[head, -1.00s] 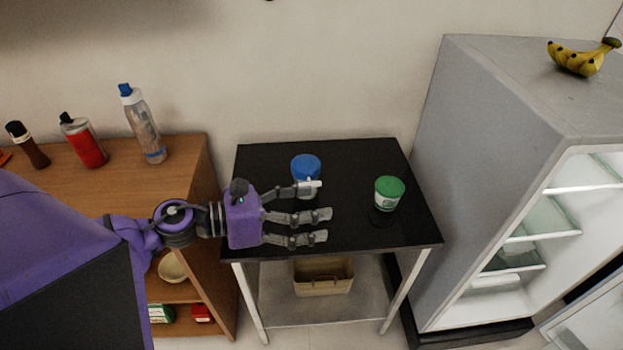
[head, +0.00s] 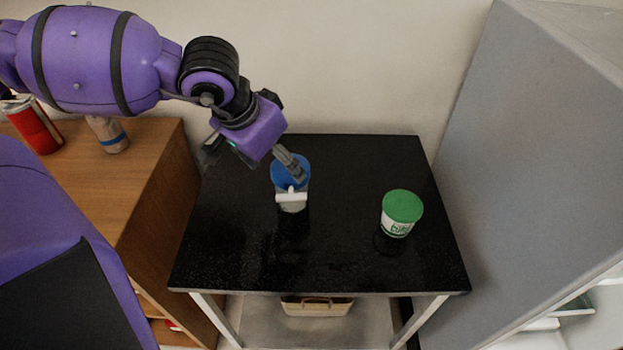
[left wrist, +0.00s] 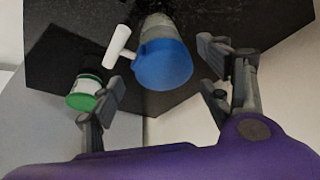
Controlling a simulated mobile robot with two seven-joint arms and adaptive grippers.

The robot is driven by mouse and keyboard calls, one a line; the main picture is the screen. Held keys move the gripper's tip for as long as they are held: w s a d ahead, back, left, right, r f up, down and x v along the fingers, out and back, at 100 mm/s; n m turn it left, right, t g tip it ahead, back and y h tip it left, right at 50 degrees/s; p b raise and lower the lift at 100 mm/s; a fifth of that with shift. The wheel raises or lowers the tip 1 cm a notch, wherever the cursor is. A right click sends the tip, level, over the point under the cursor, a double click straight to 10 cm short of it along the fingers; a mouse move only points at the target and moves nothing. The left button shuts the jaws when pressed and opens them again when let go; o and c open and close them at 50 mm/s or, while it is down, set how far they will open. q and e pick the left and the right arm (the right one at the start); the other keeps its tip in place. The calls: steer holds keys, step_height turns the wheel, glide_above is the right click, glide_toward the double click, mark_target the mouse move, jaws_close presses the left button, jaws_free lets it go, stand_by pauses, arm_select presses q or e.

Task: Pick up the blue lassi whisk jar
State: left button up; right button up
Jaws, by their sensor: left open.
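The blue lassi whisk jar (head: 291,172) stands on the black table, with a blue lid, a pale body and a white handle-like piece on its front. In the left wrist view the jar (left wrist: 164,65) lies between the spread fingers, with its white piece towards the left fingers. My left gripper (head: 290,163) comes down from the upper left, and a finger covers part of the lid. It also shows in the left wrist view (left wrist: 163,82), open, with visible space between the jar and the right fingers. Contact on the left side cannot be told. My right gripper is out of view.
A green-lidded tub (head: 402,212) stands to the right on the black table (head: 340,265). A wooden cabinet (head: 150,180) with bottles is at left, and a grey fridge (head: 540,150) at right. The table's front is clear.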

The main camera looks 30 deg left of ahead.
mark_target(283, 172)
arm_select(q)
steer(key=shift+f, duration=0.75)
steer(key=shift+b+x, duration=1.05)
steer(key=shift+x, duration=0.15)
steer(key=shift+w+f+b, duration=0.15)
steer(key=shift+f+b, duration=0.3)
steer(key=shift+b, duration=0.05)
steer(key=shift+b+x, duration=0.8)
steer(key=shift+x, duration=1.55)
steer(key=shift+w+a+r, duration=0.1)
steer(key=shift+w, duration=0.05)
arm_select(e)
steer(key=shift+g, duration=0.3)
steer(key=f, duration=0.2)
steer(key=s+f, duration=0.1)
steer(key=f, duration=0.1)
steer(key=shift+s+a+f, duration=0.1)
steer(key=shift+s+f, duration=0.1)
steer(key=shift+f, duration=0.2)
arm_select(q)
steer(key=c, duration=1.2)
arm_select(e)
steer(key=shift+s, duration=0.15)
